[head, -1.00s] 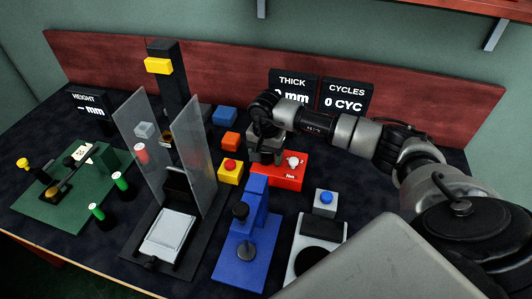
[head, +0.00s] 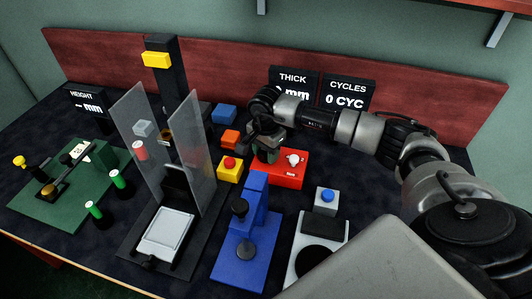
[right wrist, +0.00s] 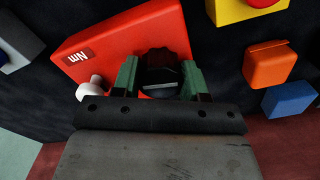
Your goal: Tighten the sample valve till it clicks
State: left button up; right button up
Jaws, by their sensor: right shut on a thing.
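A red box (head: 289,176) marked "Nm" stands on the dark bench, right of centre. It also fills much of the upper left of the right wrist view (right wrist: 110,50). A black knob (right wrist: 161,72) sits on it, which I take to be the sample valve. My right gripper (head: 268,152) is over the left part of the box. Its green fingers (right wrist: 160,82) are shut on the black knob, one on each side. The gripper hides the knob in the head view. My left gripper is not in view.
A white knob (head: 293,159) is on the box close to my gripper. A yellow box with a red button (head: 230,170) and an orange block (head: 231,140) stand left of it. A blue stand (head: 246,240) is in front. A clear-sided scale (head: 168,240) stands further left.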

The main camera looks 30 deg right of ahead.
jog(key=o, duration=0.9)
jog(key=shift+o, duration=0.2)
notch_tip(320, 180, up, 11)
dwell(0.4)
